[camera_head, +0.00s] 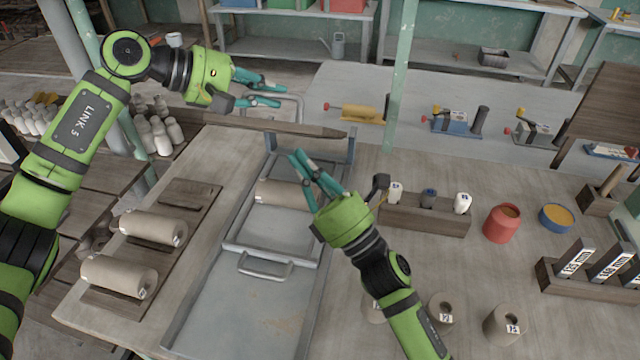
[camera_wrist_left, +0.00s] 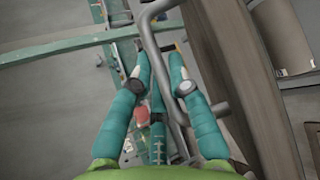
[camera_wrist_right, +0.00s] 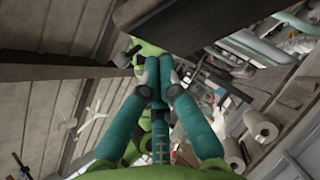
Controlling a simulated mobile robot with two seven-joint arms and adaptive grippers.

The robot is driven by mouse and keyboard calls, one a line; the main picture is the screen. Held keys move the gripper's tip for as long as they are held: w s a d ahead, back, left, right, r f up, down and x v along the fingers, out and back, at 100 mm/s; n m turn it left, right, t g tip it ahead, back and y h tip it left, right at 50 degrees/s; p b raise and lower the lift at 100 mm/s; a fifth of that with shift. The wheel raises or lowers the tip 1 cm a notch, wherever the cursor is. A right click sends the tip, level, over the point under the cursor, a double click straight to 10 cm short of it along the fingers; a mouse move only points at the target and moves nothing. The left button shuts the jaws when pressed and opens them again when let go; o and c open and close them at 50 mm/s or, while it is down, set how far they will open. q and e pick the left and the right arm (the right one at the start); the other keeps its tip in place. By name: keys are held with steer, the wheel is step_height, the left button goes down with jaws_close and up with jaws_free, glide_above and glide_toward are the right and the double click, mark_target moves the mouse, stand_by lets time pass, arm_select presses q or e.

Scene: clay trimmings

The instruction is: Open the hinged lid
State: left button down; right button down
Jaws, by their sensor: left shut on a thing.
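The lid (camera_head: 300,127) shows in the head view as a brown panel seen nearly edge-on, raised at the far end of the grey metal tray (camera_head: 195,295). My left gripper (camera_head: 278,95) is shut on a grey bar handle (camera_head: 297,98) on the lid's far side. The left wrist view shows the handle (camera_wrist_left: 148,40) passing between the fingers, with the panel (camera_wrist_left: 222,60) to its right. My right gripper (camera_head: 300,172) is over the tray, its fingertips together in the right wrist view (camera_wrist_right: 155,78). It holds nothing visible and partly hides a clay roll (camera_head: 275,192).
Another bar handle (camera_head: 265,268) is on the tray's middle part. Clay rolls (camera_head: 150,228) lie on boards at the left. A wooden holder with bottles (camera_head: 425,222), a red pot (camera_head: 502,224) and a blue bowl (camera_head: 556,218) stand at the right. A green post (camera_head: 402,75) rises behind.

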steer(key=shift+w+a+r, duration=0.4)
steer(key=shift+w, duration=0.05)
